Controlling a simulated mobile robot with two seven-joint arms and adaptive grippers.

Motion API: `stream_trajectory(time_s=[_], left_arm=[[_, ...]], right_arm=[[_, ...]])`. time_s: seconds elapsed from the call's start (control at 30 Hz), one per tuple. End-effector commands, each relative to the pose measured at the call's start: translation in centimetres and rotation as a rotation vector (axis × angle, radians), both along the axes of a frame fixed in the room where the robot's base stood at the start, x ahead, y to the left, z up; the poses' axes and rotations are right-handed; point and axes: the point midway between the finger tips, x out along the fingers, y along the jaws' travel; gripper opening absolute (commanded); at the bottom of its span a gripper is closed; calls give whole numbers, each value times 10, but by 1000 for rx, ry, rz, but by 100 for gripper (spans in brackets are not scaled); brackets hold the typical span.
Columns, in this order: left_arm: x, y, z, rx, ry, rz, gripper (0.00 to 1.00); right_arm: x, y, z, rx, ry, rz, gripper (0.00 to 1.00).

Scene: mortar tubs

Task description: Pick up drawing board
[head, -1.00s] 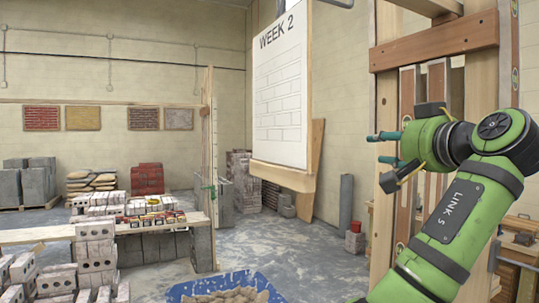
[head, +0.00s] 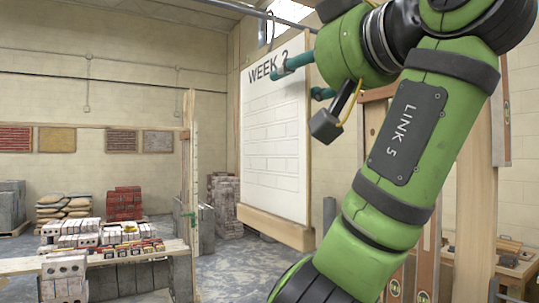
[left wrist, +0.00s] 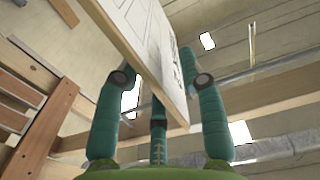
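The drawing board (head: 273,140) is a tall white panel headed "WEEK 2" with a faint brick pattern and a wooden ledge along its bottom. It stands upright near the middle of the head view. My left gripper (head: 290,80) is at its upper right edge; one teal finger crosses in front of the face near the "2". In the left wrist view the board's wooden edge (left wrist: 128,52) runs between the teal fingers of my left gripper (left wrist: 157,75), which stand apart on either side. Contact cannot be made out. My right gripper is not in view.
A wooden frame (head: 475,215) stands at the right behind my arm. A plank table (head: 40,264) with bricks is at lower left, beside a timber post (head: 189,150). A brick pillar (head: 226,205) stands behind the board. Open floor (head: 228,270) lies below it.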

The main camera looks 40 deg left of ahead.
Motion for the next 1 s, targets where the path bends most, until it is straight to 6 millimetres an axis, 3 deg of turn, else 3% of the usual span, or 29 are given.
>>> stream_trajectory(time_s=[0.03,0.2,0.5,0.6,1.0], left_arm=[[2,10,5,-3,2,4,40],[10,30,3,-2,4,3,40],[11,34,1,0,3,1,40],[11,33,1,0,3,1,0],[11,34,1,0,3,2,0]], right_arm=[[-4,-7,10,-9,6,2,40],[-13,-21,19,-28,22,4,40],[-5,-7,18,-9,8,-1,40],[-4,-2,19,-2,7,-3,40],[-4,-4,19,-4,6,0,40]])
